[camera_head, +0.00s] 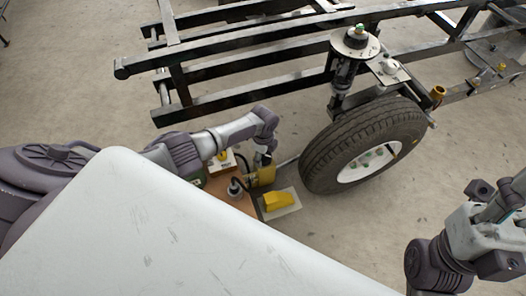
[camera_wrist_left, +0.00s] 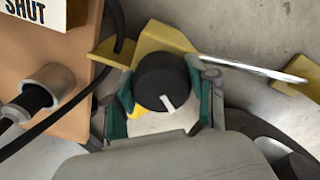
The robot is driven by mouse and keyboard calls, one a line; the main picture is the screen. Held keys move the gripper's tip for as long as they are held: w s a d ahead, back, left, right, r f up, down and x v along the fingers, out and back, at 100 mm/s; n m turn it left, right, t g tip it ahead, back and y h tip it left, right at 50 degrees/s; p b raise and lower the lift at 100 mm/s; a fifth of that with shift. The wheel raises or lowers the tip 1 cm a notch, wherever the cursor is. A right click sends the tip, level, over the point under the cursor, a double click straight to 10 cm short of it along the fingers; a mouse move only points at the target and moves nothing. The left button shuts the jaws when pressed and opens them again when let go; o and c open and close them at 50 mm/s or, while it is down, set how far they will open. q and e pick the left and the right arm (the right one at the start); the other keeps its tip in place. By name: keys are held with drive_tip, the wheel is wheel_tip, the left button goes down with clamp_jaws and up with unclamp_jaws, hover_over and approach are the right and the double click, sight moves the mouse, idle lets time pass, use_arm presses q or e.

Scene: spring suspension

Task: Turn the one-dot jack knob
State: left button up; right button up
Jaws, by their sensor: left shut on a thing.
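A black round knob (camera_wrist_left: 160,80) with a white pointer line sits on a yellow and white body in the left wrist view. The pointer aims down and slightly right. My left gripper (camera_wrist_left: 160,104) has its green-padded fingers on both sides of the knob, shut on it. In the head view my left gripper (camera_head: 263,157) is over the yellow jack body (camera_head: 262,176), beside the wheel, and hides the knob. No dot marks can be made out. My right gripper (camera_head: 497,228) is at the lower right, away from the jack; its jaws are unclear.
A wooden box (camera_wrist_left: 45,60) with a SHUT label and a plugged black cable stands left of the knob. A tyre (camera_head: 365,140) under the black frame (camera_head: 240,68) is close on the right. A yellow wedge (camera_head: 279,201) lies on a pale plate nearby.

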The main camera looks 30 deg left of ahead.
use_arm(q)
drive_tip(key=m+b, duration=0.1)
drive_tip(key=m, duration=0.4)
drive_tip(key=shift+w+d+m, duration=0.1)
drive_tip(key=shift+d+m, duration=0.05)
drive_tip(key=shift+m, duration=0.15)
drive_tip(key=m, duration=0.5)
drive_tip(key=shift+d+b, duration=0.1)
drive_tip(key=shift+b, duration=0.3)
drive_tip(key=o, duration=1.2)
drive_tip(key=shift+c, duration=0.2)
wheel_tip(320, 180, up, 12)
